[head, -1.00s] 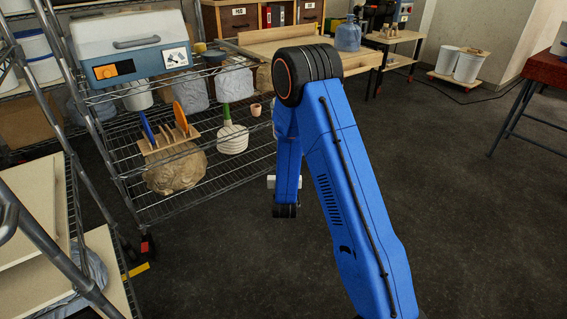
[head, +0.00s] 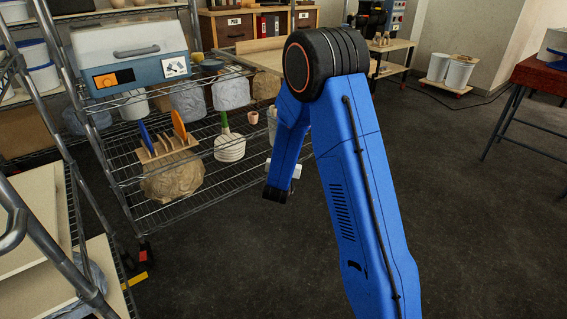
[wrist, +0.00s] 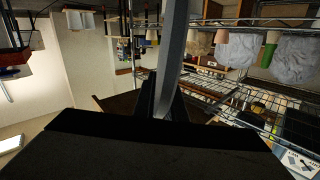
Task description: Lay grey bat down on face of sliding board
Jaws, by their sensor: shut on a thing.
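In the wrist view the grey bat (wrist: 173,45) is seen edge-on as a tall, narrow grey band. My gripper (wrist: 164,95) is shut on its lower edge, with a dark finger on each side. In the head view the gripper and bat are hidden; only my blue arm shows. Two pale boards lie at the left of the head view, an upper one (head: 28,215) and a lower one (head: 100,285). I cannot tell whether either is the sliding board.

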